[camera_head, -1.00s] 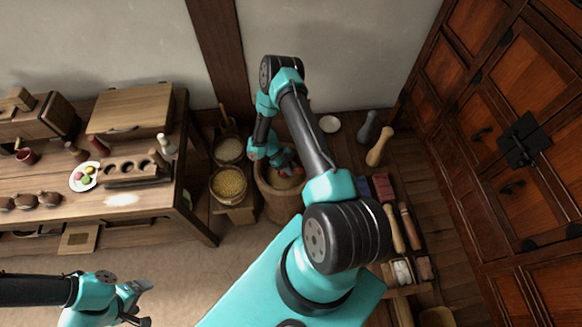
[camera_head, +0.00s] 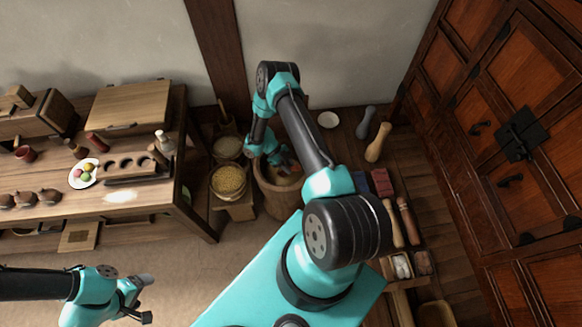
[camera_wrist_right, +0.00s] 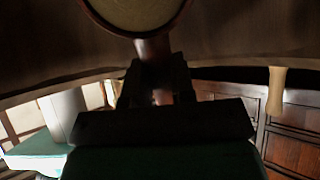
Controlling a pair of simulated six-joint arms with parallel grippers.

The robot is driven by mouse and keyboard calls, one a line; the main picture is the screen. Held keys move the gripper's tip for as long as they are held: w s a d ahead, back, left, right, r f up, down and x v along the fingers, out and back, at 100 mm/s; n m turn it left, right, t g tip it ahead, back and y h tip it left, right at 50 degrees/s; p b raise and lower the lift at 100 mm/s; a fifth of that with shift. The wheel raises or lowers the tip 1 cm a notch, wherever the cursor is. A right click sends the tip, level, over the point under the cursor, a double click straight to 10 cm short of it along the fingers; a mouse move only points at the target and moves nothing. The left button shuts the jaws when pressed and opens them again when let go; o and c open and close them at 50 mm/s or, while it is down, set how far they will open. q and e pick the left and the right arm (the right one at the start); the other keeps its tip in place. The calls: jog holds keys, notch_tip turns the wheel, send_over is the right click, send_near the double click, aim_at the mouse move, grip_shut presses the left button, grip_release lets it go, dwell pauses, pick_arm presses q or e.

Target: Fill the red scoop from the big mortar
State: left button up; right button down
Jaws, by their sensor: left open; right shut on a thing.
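The big mortar (camera_head: 278,203) is a wide wooden tub standing on the floor near the back wall, with pale contents partly visible inside. My right gripper (camera_head: 287,165) reaches down into its mouth. In the right wrist view the right gripper (camera_wrist_right: 155,85) is shut on the handle of the red scoop (camera_wrist_right: 152,50). The scoop's round bowl shows at the top edge, with a dark reddish rim and a beige inside; I cannot tell whether that is filling. In the head view the scoop is mostly hidden by my arm. My left gripper (camera_head: 146,298) is open and empty at the lower left.
A wooden table (camera_head: 190,215) with a plate (camera_head: 83,173) is further left. Pestles (camera_head: 378,143) stand right of the mortar. A red-brown cabinet (camera_head: 500,130) lines the right.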

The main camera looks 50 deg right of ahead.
jog(key=w, duration=0.1)
jog(key=w+t, duration=0.1)
jog(key=w, duration=0.1)
jog(key=shift+d+f, duration=0.15)
jog(key=shift+d, duration=0.2)
jog(key=shift+s+f+t, duration=0.1)
jog(key=shift+f+t, duration=0.2)
jog(key=shift+t, duration=0.3)
jog(key=shift+s+f+t, duration=0.35)
jog(key=shift+f+t, duration=0.25)
jog(key=shift+t, duration=0.2)
jog(key=shift+s+f+t, duration=0.3)
jog(key=shift+f+t, duration=0.25)
jog(key=shift+t, duration=0.25)
jog(key=shift+r+t, duration=0.3)
jog(key=shift+r, duration=0.15)
jog(key=shift+s+a+r+t, duration=0.1)
jog(key=shift+s+r+t, duration=0.2)
jog(key=shift+s+r, duration=0.3)
jog(key=shift+s+r+t, duration=0.2)
jog(key=shift+r, duration=0.25)
jog(key=shift+s+r+t, duration=0.15)
jog(key=shift+r+t, duration=0.05)
jog(key=shift+r, duration=0.25)
jog(key=shift+s+r+t+y, duration=0.1)
jog(key=shift+r+t+y, duration=0.2)
jog(key=shift+t, duration=0.1)
jog(key=shift+s+r+t, duration=0.1)
jog(key=shift+r+t, duration=0.05)
jog(key=shift+t, duration=0.25)
